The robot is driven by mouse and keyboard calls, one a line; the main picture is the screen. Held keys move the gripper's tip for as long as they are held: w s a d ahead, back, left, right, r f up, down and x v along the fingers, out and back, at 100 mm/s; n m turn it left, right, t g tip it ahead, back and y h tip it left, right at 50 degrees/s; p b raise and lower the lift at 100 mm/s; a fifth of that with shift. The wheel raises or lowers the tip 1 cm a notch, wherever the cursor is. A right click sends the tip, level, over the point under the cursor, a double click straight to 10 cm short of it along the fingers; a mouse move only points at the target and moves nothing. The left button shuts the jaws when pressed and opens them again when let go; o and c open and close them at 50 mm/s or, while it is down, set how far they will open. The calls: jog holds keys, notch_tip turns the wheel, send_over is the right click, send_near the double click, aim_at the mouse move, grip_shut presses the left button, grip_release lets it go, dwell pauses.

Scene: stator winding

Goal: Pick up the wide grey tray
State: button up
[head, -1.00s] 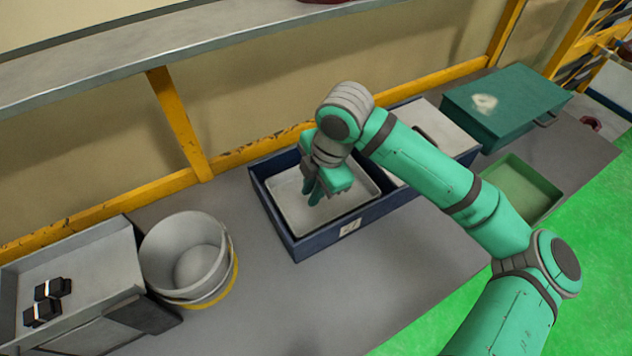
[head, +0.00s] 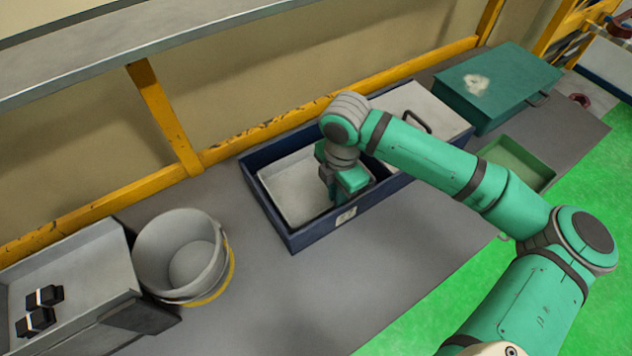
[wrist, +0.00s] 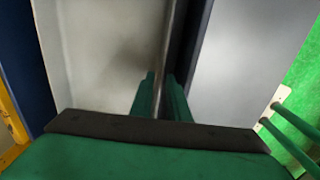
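The wide grey tray (head: 285,183) is a shallow, light grey tray sitting in the left part of a dark blue box on the bench. My gripper (wrist: 162,88) is lowered at the tray's right side. In the wrist view, the tray's thin rim (wrist: 172,35) runs between my two green fingers, one on each side, with little or no gap. The fingers look shut on the rim. The tray's inside (wrist: 95,60) lies left of the rim in that view. In the head view, my wrist hides the fingertips and part of the tray.
The blue box's wall (head: 292,238) stands close around the tray. A grey lid with a handle (head: 425,112) covers its right part. A bucket (head: 180,255) and a grey bin (head: 75,285) stand left. A green case (head: 500,85) and green tray (head: 520,160) are right. A shelf (head: 60,60) overhangs behind.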

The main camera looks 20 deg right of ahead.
jog(key=shift+d+f, duration=0.1)
jog(key=shift+f, duration=1.65)
grip_shut()
jog(key=shift+r, duration=0.1)
